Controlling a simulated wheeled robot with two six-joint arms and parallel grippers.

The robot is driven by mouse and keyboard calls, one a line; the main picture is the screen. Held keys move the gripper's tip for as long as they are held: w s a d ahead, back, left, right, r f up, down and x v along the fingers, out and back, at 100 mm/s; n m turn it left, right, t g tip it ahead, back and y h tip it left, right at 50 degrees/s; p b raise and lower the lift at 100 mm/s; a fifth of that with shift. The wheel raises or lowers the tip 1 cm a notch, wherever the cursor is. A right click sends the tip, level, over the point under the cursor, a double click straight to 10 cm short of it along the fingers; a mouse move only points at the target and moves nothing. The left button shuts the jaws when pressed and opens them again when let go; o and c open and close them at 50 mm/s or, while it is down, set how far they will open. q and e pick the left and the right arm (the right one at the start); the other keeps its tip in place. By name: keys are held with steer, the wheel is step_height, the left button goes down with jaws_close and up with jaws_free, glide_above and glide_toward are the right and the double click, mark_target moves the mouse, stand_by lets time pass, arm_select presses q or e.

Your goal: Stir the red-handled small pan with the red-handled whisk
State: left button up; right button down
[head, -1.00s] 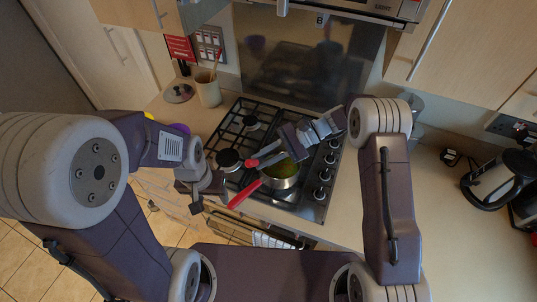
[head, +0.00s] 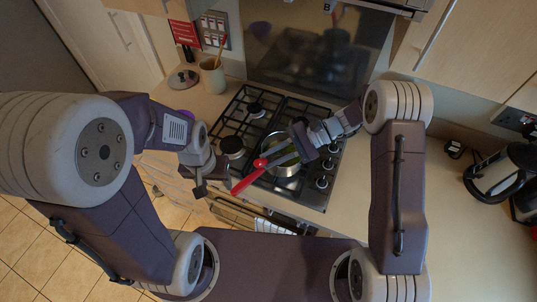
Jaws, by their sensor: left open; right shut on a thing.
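The small pan (head: 289,169) stands on the front of the gas hob, and its red handle (head: 247,181) points to the lower left. My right gripper (head: 278,156) is shut above the pan. A small red part of the whisk (head: 260,163) shows at its fingertips, over the pan's left rim by the handle. The rest of the whisk is hidden, so I cannot tell whether its head is inside the pan. Yellow-green contents show in the pan. My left gripper (head: 201,190) is open and empty in front of the hob, left of the pan handle.
The black gas hob (head: 229,127) has free burners left of the pan; its knobs (head: 321,182) line the right side. A utensil crock (head: 212,76) and a lid (head: 183,80) stand at the back left. A kettle (head: 497,174) stands far right. The counter right of the hob is clear.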

steer(key=shift+w+d, duration=0.2)
steer(key=shift+w, duration=0.5)
steer(key=shift+w+d, duration=0.2)
steer(key=shift+w, duration=0.45)
steer(key=shift+r, duration=0.1)
step_height(320, 180, up, 10)
steer(key=p, duration=0.7)
steer(key=shift+r+p, duration=0.25)
steer(key=shift+p, duration=0.15)
